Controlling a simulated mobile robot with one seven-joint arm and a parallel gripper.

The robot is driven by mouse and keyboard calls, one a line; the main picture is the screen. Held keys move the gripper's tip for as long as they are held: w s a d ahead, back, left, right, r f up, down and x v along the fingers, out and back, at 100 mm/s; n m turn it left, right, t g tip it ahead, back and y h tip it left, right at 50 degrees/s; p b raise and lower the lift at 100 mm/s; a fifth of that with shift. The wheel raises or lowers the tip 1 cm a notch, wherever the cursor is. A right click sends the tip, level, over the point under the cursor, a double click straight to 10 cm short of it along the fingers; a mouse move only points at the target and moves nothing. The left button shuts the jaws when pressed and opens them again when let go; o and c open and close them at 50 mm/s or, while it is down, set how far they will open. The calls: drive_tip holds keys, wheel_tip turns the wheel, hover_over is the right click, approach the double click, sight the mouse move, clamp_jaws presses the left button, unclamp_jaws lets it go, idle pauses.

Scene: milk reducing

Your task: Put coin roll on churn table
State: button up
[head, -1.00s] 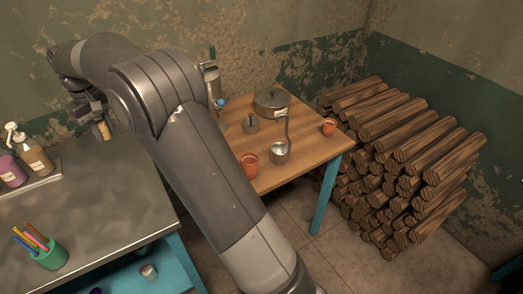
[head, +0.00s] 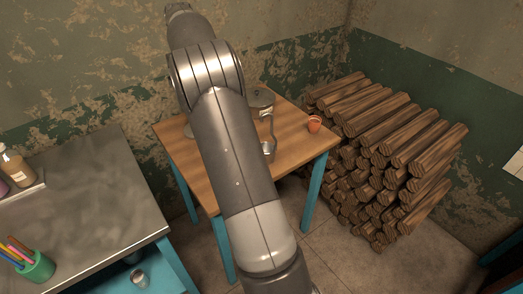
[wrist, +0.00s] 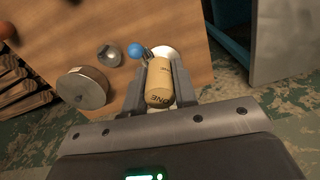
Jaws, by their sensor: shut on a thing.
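The coin roll (wrist: 159,82) is a tan paper cylinder with dark print, seen in the wrist view. My gripper (wrist: 160,75) is shut on it, one finger on each side. The churn table (head: 296,150) has a wooden top and blue legs; its top also shows in the wrist view (wrist: 110,25). The gripper holds the roll above the table's edge area. In the head view my arm hides the gripper, the roll and the middle of the table.
On the table are a lidded metal pot (wrist: 83,88), a small metal piece (wrist: 109,55), a blue ball (wrist: 137,50), a metal ladle (head: 269,148) and a terracotta cup (head: 314,124). A metal-topped bench (head: 90,200) stands left; stacked logs (head: 390,160) stand right.

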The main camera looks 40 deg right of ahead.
drive_tip(key=s+d+m, duration=0.3)
drive_tip(key=s+d, duration=0.4)
drive_tip(key=d, duration=0.7)
drive_tip(key=s+d+m, duration=0.3)
drive_tip(key=s+d, duration=0.4)
drive_tip(key=d, duration=0.6)
drive_tip(key=s+d+m, duration=0.3)
drive_tip(key=s+d, duration=0.5)
drive_tip(key=d, duration=0.6)
hover_over(292, 129)
drive_tip(key=f, duration=2.2)
drive_tip(key=shift+w+f, duration=0.1)
drive_tip(key=shift+w, duration=0.1)
drive_tip(key=shift+f, duration=1.9)
drive_tip(key=shift+f, duration=0.1)
drive_tip(key=o, duration=1)
drive_tip(key=shift+o, duration=0.2)
